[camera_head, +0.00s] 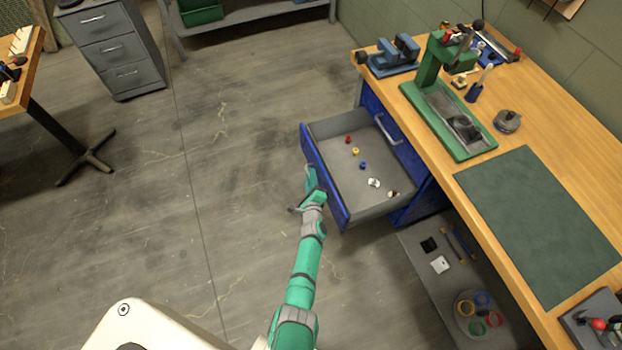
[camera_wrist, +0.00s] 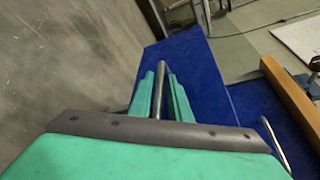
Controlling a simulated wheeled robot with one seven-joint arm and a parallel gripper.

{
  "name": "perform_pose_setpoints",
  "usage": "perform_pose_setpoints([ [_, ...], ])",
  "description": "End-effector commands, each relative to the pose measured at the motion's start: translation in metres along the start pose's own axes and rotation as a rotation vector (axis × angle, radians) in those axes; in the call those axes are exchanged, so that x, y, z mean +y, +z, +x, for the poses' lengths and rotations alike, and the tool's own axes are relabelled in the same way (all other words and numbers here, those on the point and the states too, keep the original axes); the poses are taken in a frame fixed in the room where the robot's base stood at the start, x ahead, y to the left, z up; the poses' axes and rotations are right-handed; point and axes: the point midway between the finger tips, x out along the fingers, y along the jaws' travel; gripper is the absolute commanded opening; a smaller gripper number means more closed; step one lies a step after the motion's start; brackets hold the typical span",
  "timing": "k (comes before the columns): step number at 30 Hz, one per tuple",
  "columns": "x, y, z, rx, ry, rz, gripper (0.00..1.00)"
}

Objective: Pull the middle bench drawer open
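The drawer (camera_head: 369,151) under the wooden bench is pulled well out, and its grey inside shows. Its blue front (camera_head: 323,180) faces left in the head view and fills the middle of the wrist view (camera_wrist: 203,72). My gripper (camera_head: 312,183) is at this front. In the wrist view, my gripper's two green fingers (camera_wrist: 160,92) lie close on either side of the grey bar handle (camera_wrist: 161,71) and look shut on it. In the head view my gripper largely hides that handle.
Several small coloured parts lie in the drawer. Another blue drawer with a silver handle (camera_head: 386,130) is shut above it. A low shelf (camera_head: 427,267) is below the bench. The floor (camera_head: 235,150) left of the drawer is clear; a grey cabinet (camera_head: 117,50) stands far left.

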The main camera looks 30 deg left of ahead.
Motion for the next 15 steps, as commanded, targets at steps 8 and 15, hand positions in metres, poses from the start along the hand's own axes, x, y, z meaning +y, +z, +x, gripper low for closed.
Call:
perform_pose_setpoints([
  [8,0.002,-0.001,-0.016,0.0,0.002,-0.003,0.17],
  [15,0.001,-0.001,-0.046,0.0,0.001,-0.003,0.17],
])
